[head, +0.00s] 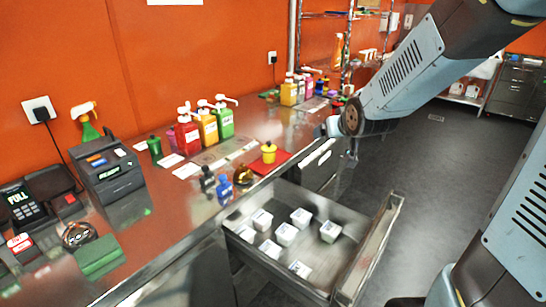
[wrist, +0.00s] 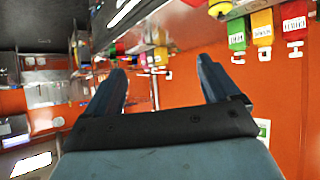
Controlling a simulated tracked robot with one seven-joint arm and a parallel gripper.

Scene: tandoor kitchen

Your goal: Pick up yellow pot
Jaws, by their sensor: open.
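The small yellow pot (head: 268,153) with a dark-topped lid stands upright on a red mat (head: 284,163) on the steel counter, left of my arm in the head view. In the wrist view, which looks upside down, a yellow item (wrist: 219,8) at the top edge may be this pot, but I cannot tell for sure. My gripper (wrist: 162,70) is open with nothing between its fingers. It is right of the pot and apart from it, over the counter's front side; the head view shows its fingers poorly.
An open drawer (head: 240,244) with several white tubs juts out below the counter. A blue bottle (head: 225,190) and a dark bottle (head: 207,181) stand left of the pot. Pump bottles (head: 208,127) stand behind it. Open floor (head: 425,165) lies to the right.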

